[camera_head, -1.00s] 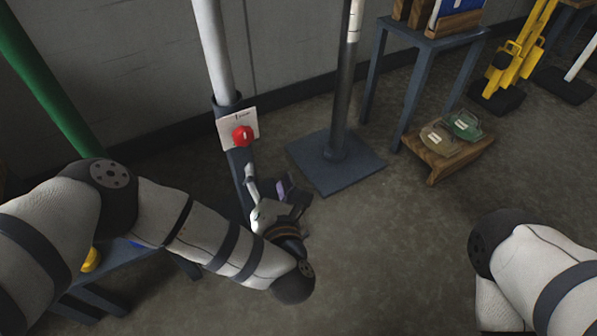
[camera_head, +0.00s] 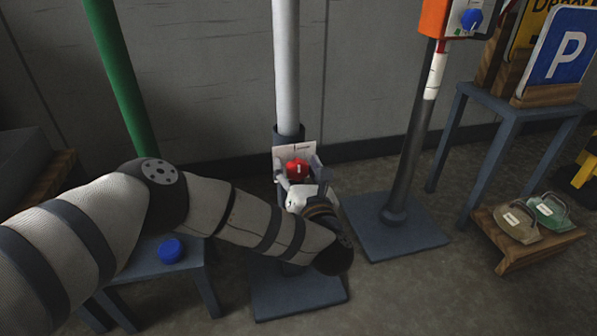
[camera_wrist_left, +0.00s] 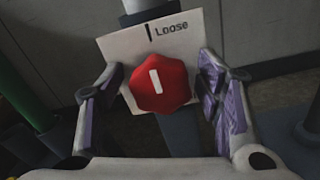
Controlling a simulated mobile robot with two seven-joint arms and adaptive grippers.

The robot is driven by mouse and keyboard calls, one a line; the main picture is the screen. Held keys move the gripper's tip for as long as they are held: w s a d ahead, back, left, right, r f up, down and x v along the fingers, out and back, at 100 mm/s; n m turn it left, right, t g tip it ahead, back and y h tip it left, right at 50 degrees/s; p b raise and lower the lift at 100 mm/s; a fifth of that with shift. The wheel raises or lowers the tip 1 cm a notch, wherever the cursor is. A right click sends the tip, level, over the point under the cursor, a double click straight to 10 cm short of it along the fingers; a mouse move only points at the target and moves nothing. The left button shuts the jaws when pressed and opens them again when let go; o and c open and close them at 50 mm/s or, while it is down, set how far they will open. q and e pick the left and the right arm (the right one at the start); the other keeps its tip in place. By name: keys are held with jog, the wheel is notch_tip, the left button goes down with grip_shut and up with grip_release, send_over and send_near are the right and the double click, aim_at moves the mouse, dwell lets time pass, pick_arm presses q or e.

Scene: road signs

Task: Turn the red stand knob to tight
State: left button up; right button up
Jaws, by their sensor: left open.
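The red knob (camera_head: 297,170) sits on a white plate (camera_head: 308,149) on the dark sleeve of a stand with a pale grey pole. In the left wrist view the red knob (camera_wrist_left: 160,86) carries a white line that points nearly up, towards a black tick beside the word "Loose" on the plate (camera_wrist_left: 122,49). No "tight" mark can be read. My left gripper (camera_head: 299,174) is open, its fingers on either side of the knob. In the wrist view the left gripper (camera_wrist_left: 160,80) shows a gap beside the knob on at least the right. My right gripper is out of view.
A stand with an orange box and blue knob (camera_head: 471,19) is to the right, on a square base (camera_head: 394,240). A low blue table (camera_head: 152,262) with a blue cap (camera_head: 170,250) is at left. A green pole (camera_head: 121,75) leans behind it.

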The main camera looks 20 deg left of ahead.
pick_arm(q)
jog(key=c, duration=1.2)
jog(key=shift+o, duration=0.2)
